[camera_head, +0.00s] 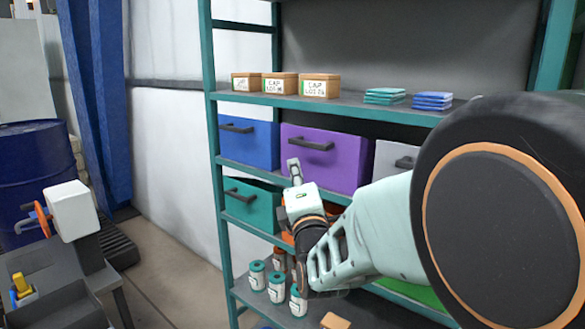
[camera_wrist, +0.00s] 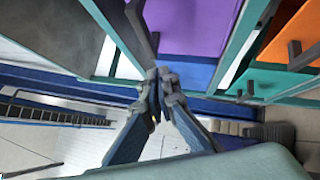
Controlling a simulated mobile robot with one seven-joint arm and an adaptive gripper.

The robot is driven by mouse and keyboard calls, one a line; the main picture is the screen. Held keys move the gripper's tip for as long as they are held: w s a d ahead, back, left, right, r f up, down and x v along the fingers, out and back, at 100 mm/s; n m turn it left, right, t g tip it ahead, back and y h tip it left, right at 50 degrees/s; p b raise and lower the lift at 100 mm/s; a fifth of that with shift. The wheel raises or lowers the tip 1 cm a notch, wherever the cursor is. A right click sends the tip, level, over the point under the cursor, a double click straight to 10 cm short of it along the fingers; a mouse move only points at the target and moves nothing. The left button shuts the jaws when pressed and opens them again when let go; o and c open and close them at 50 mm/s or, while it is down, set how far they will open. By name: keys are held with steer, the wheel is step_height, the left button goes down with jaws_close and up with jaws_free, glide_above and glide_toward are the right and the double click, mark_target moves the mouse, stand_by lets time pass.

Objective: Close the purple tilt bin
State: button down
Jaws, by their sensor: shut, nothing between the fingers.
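The purple tilt bin (camera_head: 340,158) sits in the middle shelf row between a blue and a grey bin. Its front looks tipped somewhat forward of the blue one. A dark bar handle (camera_head: 311,144) crosses its upper front. My gripper (camera_head: 293,163) is shut and empty, its tips up before the bin's lower left front; contact cannot be told. My arm hides the area to the lower right. In the wrist view, the purple bin (camera_wrist: 190,25) fills the top centre, beyond the closed fingertips (camera_wrist: 160,75).
The blue bin (camera_head: 248,142) is at left, the grey bin (camera_head: 390,156) at right, a teal bin (camera_head: 250,204) below. Boxes (camera_head: 281,84) stand on the shelf above. Several canisters (camera_head: 277,285) stand on the low shelf. A teal rack post (camera_head: 212,130) borders the left.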

mark_target(303, 144)
steer(key=shift+w+d+r+m+g+h+p, duration=0.2)
steer(key=shift+w+d+r+m+g+p, duration=0.2)
steer(key=shift+w+r+m+g+p, duration=0.25)
steer(key=shift+w+d+r+m+g+h+p, duration=0.2)
steer(key=shift+w+d+r+m+g+p, duration=0.15)
steer(key=shift+r+m+p, duration=0.35)
steer(key=shift+w+d+r+p, duration=0.3)
steer(key=shift+w+d+r, duration=0.05)
steer(key=shift+w+d, duration=0.1)
steer(key=shift+w+r, duration=0.1)
steer(key=shift+r, duration=0.05)
